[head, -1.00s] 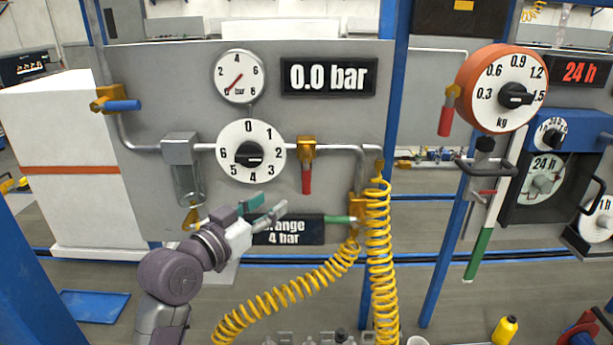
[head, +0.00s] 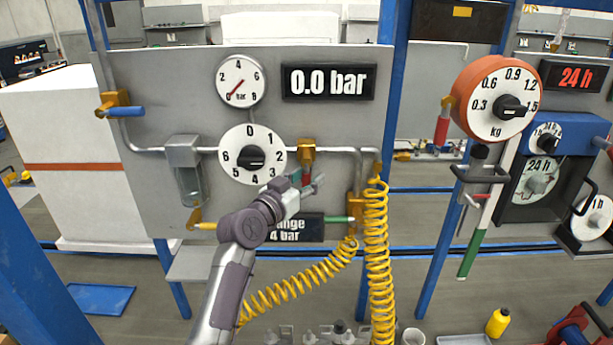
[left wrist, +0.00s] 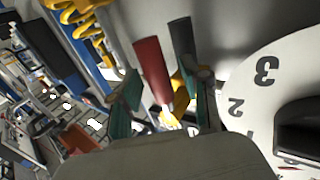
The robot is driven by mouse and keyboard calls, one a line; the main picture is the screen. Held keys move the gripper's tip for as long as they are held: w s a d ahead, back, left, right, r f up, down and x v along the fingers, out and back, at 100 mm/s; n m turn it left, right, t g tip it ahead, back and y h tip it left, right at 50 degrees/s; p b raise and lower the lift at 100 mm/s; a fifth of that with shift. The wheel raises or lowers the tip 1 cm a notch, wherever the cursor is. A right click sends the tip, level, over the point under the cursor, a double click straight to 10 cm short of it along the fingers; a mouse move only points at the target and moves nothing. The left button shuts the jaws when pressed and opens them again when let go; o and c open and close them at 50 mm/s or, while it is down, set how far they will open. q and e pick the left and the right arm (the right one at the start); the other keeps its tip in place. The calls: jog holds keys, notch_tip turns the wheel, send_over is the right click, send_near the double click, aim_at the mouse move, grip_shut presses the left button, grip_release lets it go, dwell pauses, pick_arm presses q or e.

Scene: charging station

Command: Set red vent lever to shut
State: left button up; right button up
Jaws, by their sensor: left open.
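The red vent lever (head: 306,177) hangs down from a brass valve (head: 306,152) on the pipe right of the white 0–6 dial. My left gripper (head: 309,182) is at this lever, open, and partly covers it. In the left wrist view, the red lever (left wrist: 152,70) shows between the spread teal fingers of my left gripper (left wrist: 166,98); I cannot tell whether either finger touches it. The display (head: 329,81) reads 0.0 bar, and the gauge (head: 240,81) needle points near 0. My right gripper is not in view.
The white dial (head: 252,170) with its black knob is close left of my gripper. A coiled yellow hose (head: 378,250) hangs to the right. A blue lever (head: 124,106) is at the upper left. Another red lever (head: 441,131) hangs beside the orange kg dial (head: 497,100).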

pick_arm(q)
grip_shut()
dwell(0.3)
